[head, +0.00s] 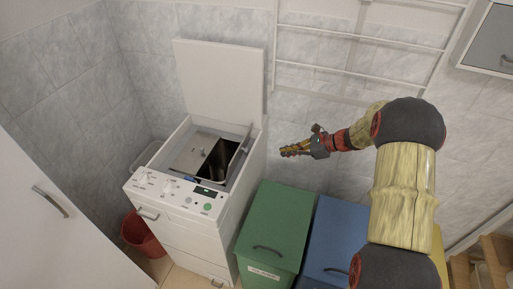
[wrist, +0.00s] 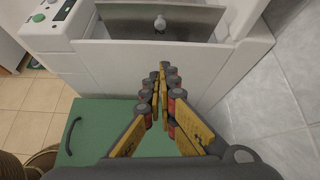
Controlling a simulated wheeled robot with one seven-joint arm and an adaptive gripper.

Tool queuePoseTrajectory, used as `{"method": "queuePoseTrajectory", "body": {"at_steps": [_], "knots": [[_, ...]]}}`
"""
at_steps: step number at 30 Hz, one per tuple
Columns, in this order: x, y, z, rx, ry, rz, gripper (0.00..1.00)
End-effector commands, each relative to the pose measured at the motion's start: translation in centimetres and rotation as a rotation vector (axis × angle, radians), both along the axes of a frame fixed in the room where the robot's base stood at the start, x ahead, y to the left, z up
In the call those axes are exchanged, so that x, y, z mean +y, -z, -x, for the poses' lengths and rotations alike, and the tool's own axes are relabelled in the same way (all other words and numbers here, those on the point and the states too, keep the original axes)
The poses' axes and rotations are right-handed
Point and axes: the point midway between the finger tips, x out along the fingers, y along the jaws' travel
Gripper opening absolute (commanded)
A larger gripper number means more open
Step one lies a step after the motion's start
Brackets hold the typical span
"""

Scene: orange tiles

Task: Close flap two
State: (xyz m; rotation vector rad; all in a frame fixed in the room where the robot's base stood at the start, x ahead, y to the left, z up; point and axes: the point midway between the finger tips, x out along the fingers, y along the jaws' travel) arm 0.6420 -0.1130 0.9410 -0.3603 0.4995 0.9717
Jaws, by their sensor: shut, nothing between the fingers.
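A white top-loading washing machine (head: 180,245) stands with its lid (head: 220,75) upright against the wall. Inside its top opening, a grey metal flap (head: 201,143) lies roughly flat on the left, beside a dark gap (head: 217,158). A second flap (head: 240,152) stands raised along the right side of the opening. The wrist view shows a grey metal panel (wrist: 120,20) with a round knob, apparently that raised flap.
A green bin (head: 275,225) and a blue bin (head: 330,240) stand right of the machine, below my arm. A rail rack (head: 350,37) hangs on the tiled wall behind. A red bucket (head: 142,235) and a white door (head: 50,220) are at the left.

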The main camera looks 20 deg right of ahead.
Motion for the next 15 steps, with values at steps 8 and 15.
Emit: {"method": "queuePoseTrajectory", "body": {"at_steps": [8, 15], "knots": [[0.6, 0.3, -0.1, 0.054, 0.042, -0.050, 0.00], [3.2, 2.4, -1.8, 0.054, 0.039, -0.049, 0.00]]}}
